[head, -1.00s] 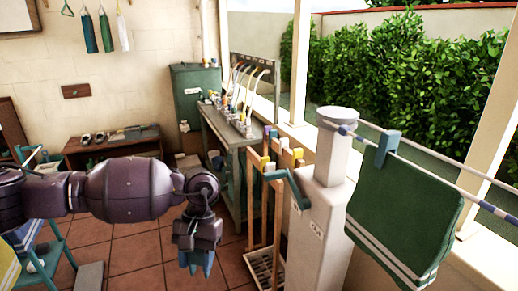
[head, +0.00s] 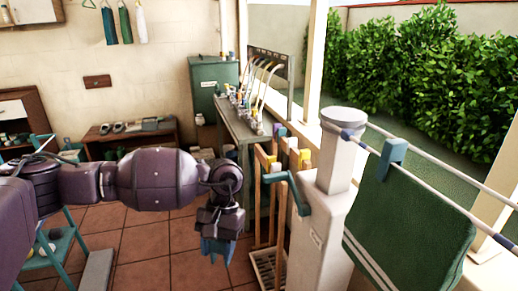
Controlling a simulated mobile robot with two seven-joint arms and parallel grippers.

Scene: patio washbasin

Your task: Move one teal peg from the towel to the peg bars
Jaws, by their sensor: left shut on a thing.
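My left gripper (head: 222,226) points down at the middle of the head view, shut on a teal-blue peg (head: 217,249) that hangs below its fingers. A green towel (head: 412,225) with white stripes hangs at the right. Another teal peg (head: 391,157) sits at the towel's top edge, on a bar. Two pale bars (head: 428,182) with blue bands run from the white post toward the lower right; I cannot tell if these are the peg bars. The held peg is well left of the towel and apart from it. My right gripper is out of view.
A white post (head: 325,220) with a teal crank handle (head: 290,190) stands between my left gripper and the towel. Wooden-handled tools (head: 267,225) stand in a rack beside it. A grey bench (head: 238,125) is behind. Tiled floor (head: 160,255) is open at left.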

